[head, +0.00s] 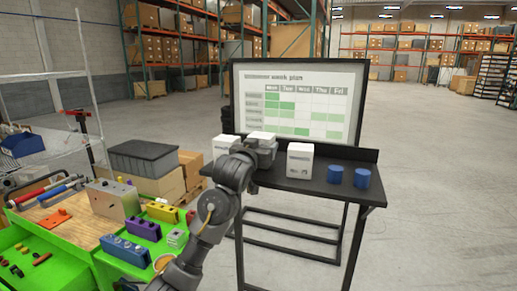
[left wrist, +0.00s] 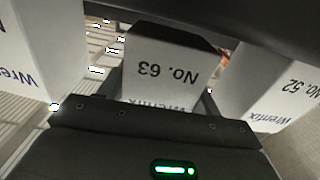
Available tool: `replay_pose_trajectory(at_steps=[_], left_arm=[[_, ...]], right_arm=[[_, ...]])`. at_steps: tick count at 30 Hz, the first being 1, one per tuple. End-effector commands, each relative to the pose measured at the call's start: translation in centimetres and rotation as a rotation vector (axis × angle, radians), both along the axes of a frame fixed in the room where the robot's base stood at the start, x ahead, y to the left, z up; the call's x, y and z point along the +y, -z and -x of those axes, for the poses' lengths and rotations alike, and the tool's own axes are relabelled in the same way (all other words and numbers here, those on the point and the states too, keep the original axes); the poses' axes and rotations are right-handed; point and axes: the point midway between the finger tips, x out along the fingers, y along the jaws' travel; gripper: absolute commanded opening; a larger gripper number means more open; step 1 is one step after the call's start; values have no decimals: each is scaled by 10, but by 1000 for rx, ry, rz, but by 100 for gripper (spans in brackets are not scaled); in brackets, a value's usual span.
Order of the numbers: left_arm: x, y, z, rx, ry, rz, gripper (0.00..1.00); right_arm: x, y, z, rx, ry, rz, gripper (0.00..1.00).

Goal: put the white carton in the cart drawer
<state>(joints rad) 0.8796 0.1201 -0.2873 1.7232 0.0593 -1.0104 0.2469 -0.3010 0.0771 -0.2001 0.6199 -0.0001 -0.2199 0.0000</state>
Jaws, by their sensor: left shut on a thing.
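Three white cartons show at the black table. The middle carton (head: 262,136), marked "No. 63" in the left wrist view (left wrist: 160,72), is between the fingers of my left gripper (head: 257,152), which is shut on it. The left carton (head: 223,144) is partly hidden by my arm. The right carton (head: 299,161) stands upright on the table. Whether the held carton touches the table is hidden. The cart (head: 62,208) at the left has a wooden top and an open green drawer (head: 72,262) holding tools and small parts. My right gripper is not in view.
Coloured blocks (head: 143,229) and a grey bin (head: 143,158) are at the left, beside a wire rack (head: 40,150). Neighbouring cartons flank my gripper closely.

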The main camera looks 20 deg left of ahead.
Motion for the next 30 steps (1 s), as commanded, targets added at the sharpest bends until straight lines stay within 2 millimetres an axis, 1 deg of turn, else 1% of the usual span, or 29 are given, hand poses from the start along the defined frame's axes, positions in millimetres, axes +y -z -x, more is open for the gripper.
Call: replay_pose_trajectory(at_steps=[1,3,6,16,17,21,30], left_arm=[[0,2,1,1,0,-2,30],[0,10,1,0,-1,-1,30],[0,14,1,-4,0,0,30],[0,18,1,-3,0,0,30],[0,19,1,-1,0,0,66],[0,19,1,-1,0,0,84],[0,17,1,-1,0,0,85]], right_arm=[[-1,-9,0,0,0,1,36],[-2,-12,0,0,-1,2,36],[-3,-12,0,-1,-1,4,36],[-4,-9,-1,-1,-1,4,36],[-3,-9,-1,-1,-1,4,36],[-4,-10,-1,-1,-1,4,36],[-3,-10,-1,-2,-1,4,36]])
